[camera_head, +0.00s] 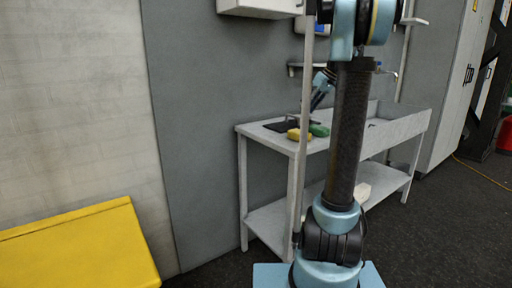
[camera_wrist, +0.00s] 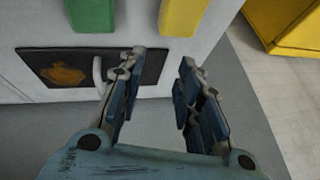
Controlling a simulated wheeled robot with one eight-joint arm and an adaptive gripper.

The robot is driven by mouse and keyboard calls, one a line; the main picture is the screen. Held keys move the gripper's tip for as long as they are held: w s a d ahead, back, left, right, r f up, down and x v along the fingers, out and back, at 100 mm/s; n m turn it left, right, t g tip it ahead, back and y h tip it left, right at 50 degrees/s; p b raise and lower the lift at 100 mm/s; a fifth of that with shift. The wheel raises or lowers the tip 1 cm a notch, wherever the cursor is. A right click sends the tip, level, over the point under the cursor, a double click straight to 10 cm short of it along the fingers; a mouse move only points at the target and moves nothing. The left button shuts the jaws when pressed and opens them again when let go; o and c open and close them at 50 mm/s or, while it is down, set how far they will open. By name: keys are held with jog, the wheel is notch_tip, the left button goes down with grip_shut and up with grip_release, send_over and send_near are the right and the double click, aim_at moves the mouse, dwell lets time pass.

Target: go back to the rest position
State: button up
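My gripper (camera_wrist: 158,72) is open in the wrist view, with two blue, jointed fingers apart and nothing visible between them. In the head view, my gripper (camera_head: 318,103) shows partly behind my arm, above the white workbench (camera_head: 252,131). My arm stands upright in the middle of that view and hides part of the bench.
A black mat (camera_head: 275,126) with a brownish patch (camera_wrist: 66,75), a yellow block (camera_head: 299,135) and a green block (camera_head: 319,130) are on the bench. A white hooked piece (camera_wrist: 98,74) is near the fingers.

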jog(key=s+a+f+m+h, duration=0.1)
jog(key=s+f+m, duration=0.1)
jog(key=s+f, duration=0.7)
jog(key=s+a+f+m+h, duration=0.1)
jog(key=s+f+m+h, duration=0.1)
jog(key=s+f, duration=0.7)
jog(key=s+a+f+m+h, duration=0.2)
jog(key=s+f, duration=0.7)
jog(key=s, duration=1.2)
jog(key=shift+s+g, duration=0.2)
jog(key=shift+g, duration=0.2)
jog(key=shift+w+f, duration=0.2)
jog(key=shift+w, duration=0.25)
